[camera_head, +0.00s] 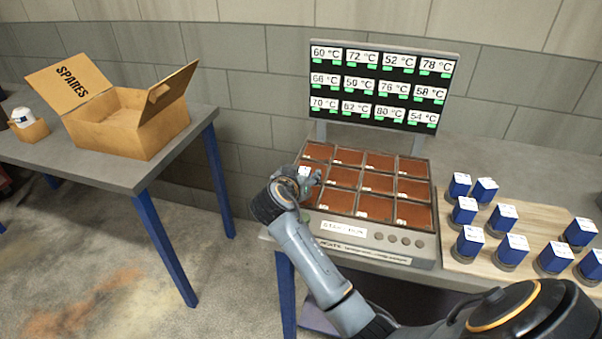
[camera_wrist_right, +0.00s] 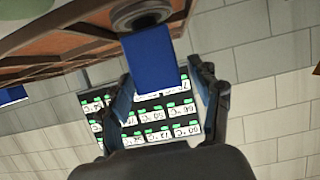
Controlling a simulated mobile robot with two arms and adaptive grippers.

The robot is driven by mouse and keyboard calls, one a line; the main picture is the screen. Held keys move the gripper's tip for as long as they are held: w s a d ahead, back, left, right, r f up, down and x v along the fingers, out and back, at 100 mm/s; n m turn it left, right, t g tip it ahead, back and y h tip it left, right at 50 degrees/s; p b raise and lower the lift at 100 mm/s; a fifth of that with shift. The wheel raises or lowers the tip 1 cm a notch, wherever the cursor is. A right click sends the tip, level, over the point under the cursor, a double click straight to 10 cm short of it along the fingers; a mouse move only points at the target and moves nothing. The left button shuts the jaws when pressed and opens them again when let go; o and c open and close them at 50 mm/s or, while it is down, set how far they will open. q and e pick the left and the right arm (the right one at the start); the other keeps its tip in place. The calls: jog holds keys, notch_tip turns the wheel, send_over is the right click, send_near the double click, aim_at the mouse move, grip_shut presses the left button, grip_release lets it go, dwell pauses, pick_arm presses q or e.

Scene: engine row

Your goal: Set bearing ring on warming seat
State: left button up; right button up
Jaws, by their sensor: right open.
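The warming station (camera_head: 378,245) stands on the table with a grid of square brown seats. My right gripper (camera_head: 310,186) is over the left column of seats. In the right wrist view, which is upside down, the open fingers (camera_wrist_right: 165,84) are on either side of a blue block (camera_wrist_right: 150,58) with a round grey ring base (camera_wrist_right: 140,14). The base appears to rest on a brown seat; finger contact cannot be told. In the head view its white top (camera_head: 305,171) shows beside the gripper, which hides the rest. My left gripper is not in view.
A display panel (camera_head: 381,85) with several temperatures stands behind the seats. Several blue-and-white pieces with grey bases stand on a wooden board (camera_head: 533,218) at the right. An open SPARES box (camera_head: 130,120) is on the left table, with floor between the tables.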

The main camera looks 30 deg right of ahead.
jog(key=shift+r, duration=0.2)
jog(key=shift+s+a, duration=0.15)
jog(key=shift+a, duration=0.05)
jog(key=b+v, duration=0.1)
jog(key=v, duration=1)
jog(key=shift+s+r+b, duration=0.15)
jog(key=shift+r+b, duration=0.05)
jog(key=shift+b, duration=0.15)
jog(key=shift+a, duration=0.15)
